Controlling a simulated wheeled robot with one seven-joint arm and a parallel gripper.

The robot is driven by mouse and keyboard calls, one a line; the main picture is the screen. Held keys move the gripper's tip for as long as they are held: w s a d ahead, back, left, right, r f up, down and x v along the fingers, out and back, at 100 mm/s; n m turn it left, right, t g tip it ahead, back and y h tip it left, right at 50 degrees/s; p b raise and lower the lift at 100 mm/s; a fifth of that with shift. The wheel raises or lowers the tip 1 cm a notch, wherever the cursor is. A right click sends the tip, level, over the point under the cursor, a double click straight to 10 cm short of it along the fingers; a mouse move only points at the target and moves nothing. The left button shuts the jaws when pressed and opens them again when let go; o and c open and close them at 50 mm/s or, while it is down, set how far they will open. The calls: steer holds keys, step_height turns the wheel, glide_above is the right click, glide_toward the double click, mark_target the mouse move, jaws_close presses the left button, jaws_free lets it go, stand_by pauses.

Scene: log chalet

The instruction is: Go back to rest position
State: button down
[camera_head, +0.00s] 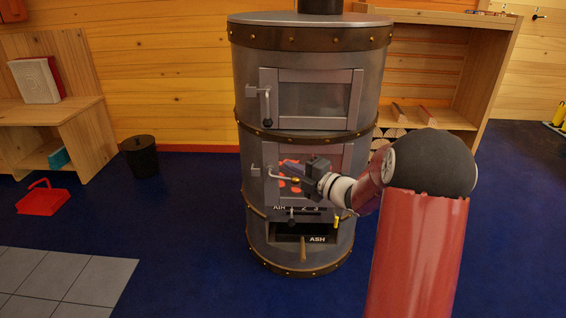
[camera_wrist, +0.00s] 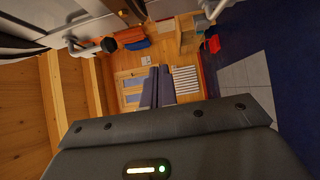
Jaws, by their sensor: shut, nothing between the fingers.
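My gripper (camera_head: 308,170) is in front of the lower door of a round metal stove (camera_head: 310,60). It is near that door's handle (camera_head: 268,172); I cannot tell whether it touches the stove. The fingers are shut with nothing visible between them. In the wrist view, the dark gripper body (camera_wrist: 165,140) fills the bottom and the fingers (camera_wrist: 157,88) point into the room. My arm reaches in from the lower right. Red glow shows behind the lower door's window, partly hidden by the gripper. The upper door (camera_head: 312,98) looks shut.
Below the gripper are the AIR control and the ASH drawer (camera_head: 303,236). A wooden shelf (camera_head: 490,60) with logs stands behind right. A black bin (camera_head: 140,157), red dustpan (camera_head: 42,199) and wooden bench (camera_head: 70,120) are at left.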

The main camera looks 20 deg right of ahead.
steer(key=s+a+r+n+g, duration=0.2)
steer(key=s+a+n+g, duration=0.4)
steer(key=s+n, duration=0.5)
steer(key=s+a+r+n+g, duration=0.1)
steer(key=s+a+n+g, duration=0.3)
steer(key=s+a+n, duration=0.75)
steer(key=s+d+n+h, duration=0.5)
steer(key=s+n, duration=0.1)
steer(key=n, duration=0.6)
steer(key=s+d+n+h+p, duration=0.1)
steer(key=s+d+n+h, duration=0.3)
steer(key=s+n, duration=0.3)
steer(key=d+n, duration=0.1)
steer(key=n, duration=0.4)
steer(key=shift+d+r+n+t+h, duration=0.3)
steer(key=shift+d+r+n+h, duration=0.05)
steer(key=shift+d+h, duration=0.05)
